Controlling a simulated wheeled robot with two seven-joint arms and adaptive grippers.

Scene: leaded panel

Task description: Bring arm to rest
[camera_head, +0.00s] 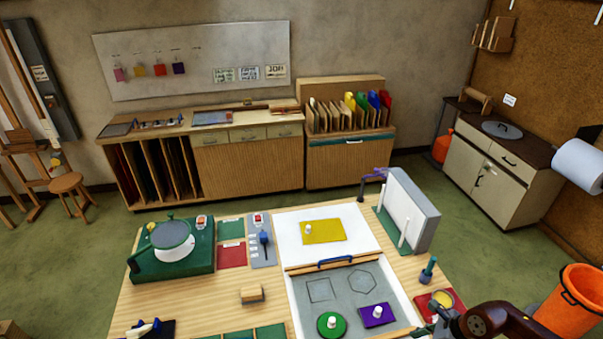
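My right arm comes in at the bottom right, and its gripper (438,320) is over the right edge of the workbench (190,292), beside the grey tray (336,273). It is small and dark here, and I cannot tell whether its fingers are open or shut. My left arm and gripper are not in view. A green round piece (331,324) and a purple piece (377,315), each with a white knob, are in the tray's near part. A yellow piece (323,231) with a white knob lies on the white board (285,218) behind it.
A red pad with a yellow dish (442,299) and a green bottle (428,270) are close to my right gripper. An orange bucket (572,305) stands at the right. A green machine (173,250) and a wooden block (251,294) are on the left half.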

